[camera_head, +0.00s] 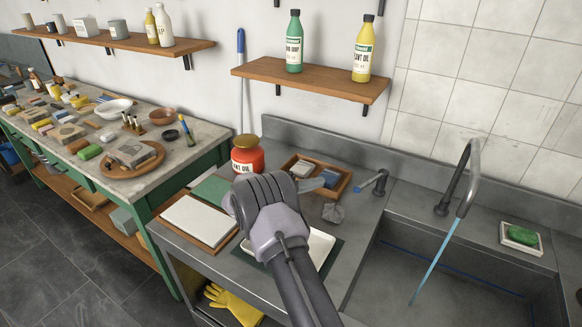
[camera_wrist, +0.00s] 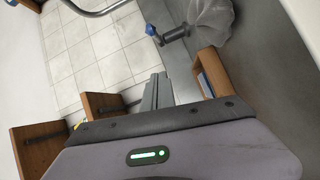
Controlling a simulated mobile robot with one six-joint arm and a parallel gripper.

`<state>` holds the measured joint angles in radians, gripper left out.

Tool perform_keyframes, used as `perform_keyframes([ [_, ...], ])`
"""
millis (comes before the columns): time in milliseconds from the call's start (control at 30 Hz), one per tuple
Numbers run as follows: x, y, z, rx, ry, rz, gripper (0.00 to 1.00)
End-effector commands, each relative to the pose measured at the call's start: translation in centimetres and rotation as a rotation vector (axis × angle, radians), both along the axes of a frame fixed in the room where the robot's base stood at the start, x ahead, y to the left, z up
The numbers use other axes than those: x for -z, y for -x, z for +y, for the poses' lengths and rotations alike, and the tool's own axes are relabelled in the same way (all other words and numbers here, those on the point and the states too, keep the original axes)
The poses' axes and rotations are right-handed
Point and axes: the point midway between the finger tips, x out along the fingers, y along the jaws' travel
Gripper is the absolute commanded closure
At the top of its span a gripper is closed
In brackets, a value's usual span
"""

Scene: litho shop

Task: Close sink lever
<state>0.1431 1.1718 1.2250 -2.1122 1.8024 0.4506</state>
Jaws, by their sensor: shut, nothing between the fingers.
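The sink lever (camera_head: 379,182) is a short grey fitting with a blue tip, on the counter left of the sink basin. Its blue end points left and towards the front. The lever (camera_wrist: 168,34) is also in the wrist view, beyond my fingertips. The faucet (camera_head: 459,180) stands behind the basin, and a blue stream of water (camera_head: 434,262) falls from it. My gripper (camera_head: 322,182) is shut and empty, above the counter and left of the lever, apart from it. Its shut fingers (camera_wrist: 158,88) also show in the wrist view.
A wooden tray (camera_head: 343,189) and a crumpled grey cloth (camera_head: 333,213) lie close to my gripper. A red jar (camera_head: 248,158) stands behind it. A shelf (camera_head: 310,83) with two bottles hangs above. Green soap (camera_head: 522,235) sits right of the faucet.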

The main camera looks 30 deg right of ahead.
Motion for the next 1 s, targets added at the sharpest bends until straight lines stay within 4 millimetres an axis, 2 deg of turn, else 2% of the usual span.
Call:
perform_keyframes([
  [167,0.7,-0.2,-1.4,-0.01,0.029,-0.001,1.0],
  [600,1.3,0.7,-10.6,-0.009,0.026,0.001,1.0],
  [800,1.7,3.7,-10.7,-0.012,0.024,0.004,1.0],
  [1000,1.8,4.5,-10.8,-0.013,0.024,0.003,1.0],
])
